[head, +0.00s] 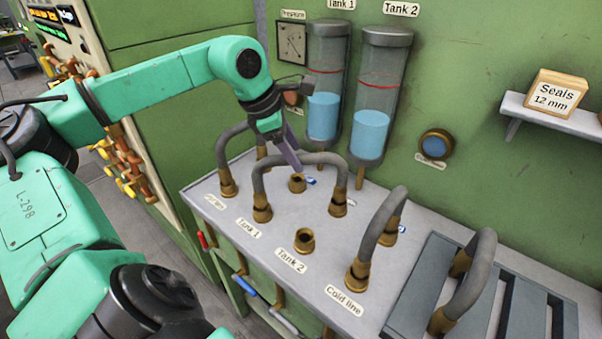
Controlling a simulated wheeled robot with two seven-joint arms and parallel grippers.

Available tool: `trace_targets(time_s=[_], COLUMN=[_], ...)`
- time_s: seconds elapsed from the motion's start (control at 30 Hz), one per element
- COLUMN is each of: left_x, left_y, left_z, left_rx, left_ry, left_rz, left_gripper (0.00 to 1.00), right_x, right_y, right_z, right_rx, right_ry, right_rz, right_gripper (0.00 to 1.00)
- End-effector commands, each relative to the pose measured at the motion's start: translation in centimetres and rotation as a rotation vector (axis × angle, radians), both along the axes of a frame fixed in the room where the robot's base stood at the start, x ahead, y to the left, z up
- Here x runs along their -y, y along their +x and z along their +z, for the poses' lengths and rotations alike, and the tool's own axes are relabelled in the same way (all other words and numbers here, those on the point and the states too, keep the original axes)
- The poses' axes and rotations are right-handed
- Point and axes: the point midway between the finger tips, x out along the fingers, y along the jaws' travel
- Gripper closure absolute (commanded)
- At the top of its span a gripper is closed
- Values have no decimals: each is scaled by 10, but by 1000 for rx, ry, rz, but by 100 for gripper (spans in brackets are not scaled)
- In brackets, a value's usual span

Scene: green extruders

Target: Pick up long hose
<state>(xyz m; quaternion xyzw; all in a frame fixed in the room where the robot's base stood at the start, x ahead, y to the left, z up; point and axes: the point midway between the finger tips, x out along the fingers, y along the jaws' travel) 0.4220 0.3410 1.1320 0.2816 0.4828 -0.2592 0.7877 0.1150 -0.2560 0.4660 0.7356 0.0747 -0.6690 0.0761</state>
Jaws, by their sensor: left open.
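Several grey hoses with brass ends are in the head view. The longest-looking one, the middle hose (310,159), arches upright from the brass port by the Tank 1 label to another port on its right. My left gripper (292,158) is open, pointing down at the top of this arch; I cannot tell if it touches. A back-left hose (226,147) arches behind it. A hose by the Cold line label (381,222) and another on the slatted rack (474,274) stand to the right. My right gripper is not in view.
The grey bench top (420,245) has bare brass ports, one by the Tank 2 label (304,241). Two glass tanks with blue liquid (369,130) hang close behind the gripper. A shelf (540,118) with a Seals box (556,95) is at right.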

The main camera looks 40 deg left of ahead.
Motion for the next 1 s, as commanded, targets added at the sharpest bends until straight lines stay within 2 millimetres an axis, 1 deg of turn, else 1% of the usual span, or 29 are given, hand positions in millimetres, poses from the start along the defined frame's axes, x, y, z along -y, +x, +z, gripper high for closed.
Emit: trace_targets(time_s=[0.03,0.17,0.3,0.4,0.5,0.73,0.77,0.8,0.87,0.9,0.93,1.0], left_x=[2,3,3,5,5,4,4,4,4,4,4,4], left_y=[3,10,23,28,31,32,32,32,32,32,32,32], left_z=[-4,-17,-36,-51,-59,-62,-62,-62,-62,-62,-62,-62], left_rx=[-3,-2,-7,-5,-1,1,1,1,1,1,1,1], left_ry=[-2,-2,-5,-4,-1,1,1,1,1,1,1,1], left_rz=[-1,-1,0,-4,-1,1,1,1,1,1,1,1], left_gripper=[33,33,33,33,33,33,45,60,83,98,100,100], right_x=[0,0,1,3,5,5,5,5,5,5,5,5], right_y=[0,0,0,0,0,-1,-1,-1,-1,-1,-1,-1], right_z=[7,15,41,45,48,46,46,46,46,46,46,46], right_rx=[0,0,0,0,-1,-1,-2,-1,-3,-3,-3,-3], right_ry=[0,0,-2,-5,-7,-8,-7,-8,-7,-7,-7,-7], right_rz=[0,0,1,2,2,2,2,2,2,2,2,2], right_gripper=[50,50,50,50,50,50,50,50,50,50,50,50])
